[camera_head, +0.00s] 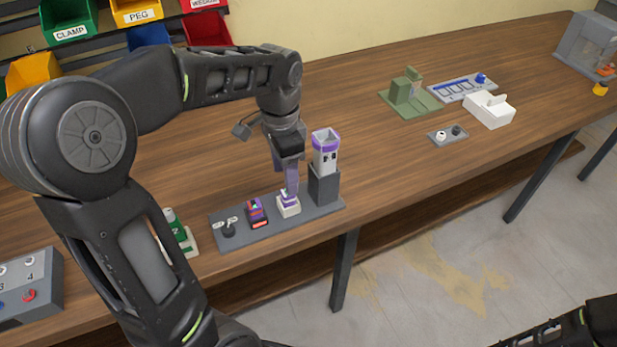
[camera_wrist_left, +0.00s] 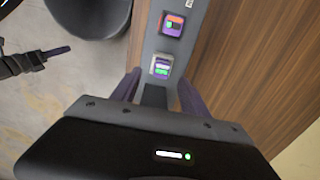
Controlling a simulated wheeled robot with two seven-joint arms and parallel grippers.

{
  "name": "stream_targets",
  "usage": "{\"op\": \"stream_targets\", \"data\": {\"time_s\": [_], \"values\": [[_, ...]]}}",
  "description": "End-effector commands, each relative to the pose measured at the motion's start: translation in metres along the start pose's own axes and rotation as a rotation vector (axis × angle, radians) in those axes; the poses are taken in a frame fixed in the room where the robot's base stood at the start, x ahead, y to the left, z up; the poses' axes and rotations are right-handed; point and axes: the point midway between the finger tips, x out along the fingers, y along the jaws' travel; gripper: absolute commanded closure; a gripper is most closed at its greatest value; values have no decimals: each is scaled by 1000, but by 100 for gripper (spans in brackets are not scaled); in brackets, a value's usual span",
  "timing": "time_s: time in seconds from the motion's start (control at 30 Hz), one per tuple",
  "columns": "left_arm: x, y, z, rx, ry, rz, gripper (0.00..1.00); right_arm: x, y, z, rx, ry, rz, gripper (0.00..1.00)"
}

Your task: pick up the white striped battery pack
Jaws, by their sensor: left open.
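The white striped battery pack (camera_head: 289,207) is a small white block with purple on top, upright on a long grey base plate (camera_head: 322,210). It also shows in the left wrist view (camera_wrist_left: 161,66), with green and purple bands. My left gripper (camera_head: 290,187) points down right over this pack, and its fingers partly hide it. In the left wrist view the two purple fingers (camera_wrist_left: 157,88) are apart, with the pack just beyond the gap. I cannot tell whether they touch it. A dark part at the left of that view looks like my right gripper (camera_wrist_left: 50,52); its jaws are unclear.
A dark pack with purple and red (camera_head: 257,214) and a small lever part (camera_head: 229,228) stand left on the plate. A tall purple-rimmed box (camera_head: 326,152) on a grey block stands close right. A green-white part (camera_head: 177,234) lies left.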

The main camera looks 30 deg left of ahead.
Motion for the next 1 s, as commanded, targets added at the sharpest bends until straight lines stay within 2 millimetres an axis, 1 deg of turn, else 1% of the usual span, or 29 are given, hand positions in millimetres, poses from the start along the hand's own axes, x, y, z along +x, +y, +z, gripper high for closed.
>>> {"op": "stream_targets", "data": {"time_s": [0.03, 0.1, 0.37, 0.47, 0.63, 1.0], "values": [[-5, -1, 3, 1, -3, -2, 47, 0, 0, 0, 0, -1, 0, 48], [-7, -2, 4, 3, -5, -3, 47, 0, 0, 0, 0, -1, 0, 48], [-5, -2, 4, 2, -6, -2, 47, 0, 0, 1, 0, -2, 0, 48], [2, -1, 4, 2, -8, -1, 47, -1, 0, 0, 0, -1, 0, 48], [18, -1, 4, 1, -7, 0, 47, -2, 0, 0, 0, -1, 0, 48], [23, -2, 4, 2, -5, -2, 47, -2, -1, 1, 0, -1, 0, 48]]}}
